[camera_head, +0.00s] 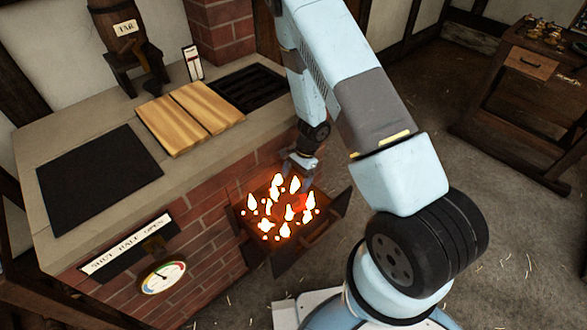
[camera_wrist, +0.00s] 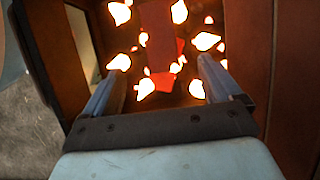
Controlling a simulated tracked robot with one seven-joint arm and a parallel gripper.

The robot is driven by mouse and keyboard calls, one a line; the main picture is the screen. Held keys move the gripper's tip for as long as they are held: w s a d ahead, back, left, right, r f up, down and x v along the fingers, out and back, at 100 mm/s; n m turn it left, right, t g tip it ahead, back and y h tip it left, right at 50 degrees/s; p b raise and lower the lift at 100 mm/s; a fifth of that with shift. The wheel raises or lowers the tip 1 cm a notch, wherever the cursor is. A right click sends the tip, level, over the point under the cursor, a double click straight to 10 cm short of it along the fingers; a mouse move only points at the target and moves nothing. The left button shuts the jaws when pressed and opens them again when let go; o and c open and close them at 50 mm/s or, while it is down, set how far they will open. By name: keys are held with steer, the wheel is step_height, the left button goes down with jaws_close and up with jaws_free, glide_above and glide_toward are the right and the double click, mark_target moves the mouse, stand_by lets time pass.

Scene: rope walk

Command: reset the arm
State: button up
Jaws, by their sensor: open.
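My arm reaches from the lower right over to the brick stove in the head view. My gripper (camera_head: 301,172) is at the mouth of the open firebox, at its upper right edge. In the wrist view my gripper (camera_wrist: 160,90) has its two fingers spread apart, with nothing held between them. Beyond the fingertips is the fire drawer's glowing inside, with several bright flames. A red block (camera_wrist: 158,38) lies among the flames, past the fingertips. In the head view flames (camera_head: 280,208) hide most of the inside of the firebox.
The firebox front (camera_head: 302,245) juts out from the brick stove. On the stove top are a dark plate (camera_head: 98,180), wooden boards (camera_head: 190,116) and a dark grate (camera_head: 248,88). A tar barrel (camera_head: 122,35) stands behind. A wooden bench (camera_head: 520,100) is at right; open floor lies between.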

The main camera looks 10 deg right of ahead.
step_height(320, 180, up, 34)
steer(key=s+d+n+t+y, duration=0.1)
steer(key=s+d+n+t, duration=0.1)
steer(key=n, duration=0.4)
steer(key=s+d+r+n+t+h, duration=0.2)
steer(key=s+d+r, duration=0.3)
steer(key=s+r, duration=0.4)
steer(key=s+d+r+n+t+h, duration=0.2)
steer(key=s+d+r+n+t, duration=0.1)
steer(key=s+r, duration=0.7)
steer(key=shift+d+r+t+h, duration=0.4)
steer(key=shift+d+r+t, duration=0.2)
steer(key=shift+d+r, duration=0.5)
steer(key=shift+c, duration=0.2)
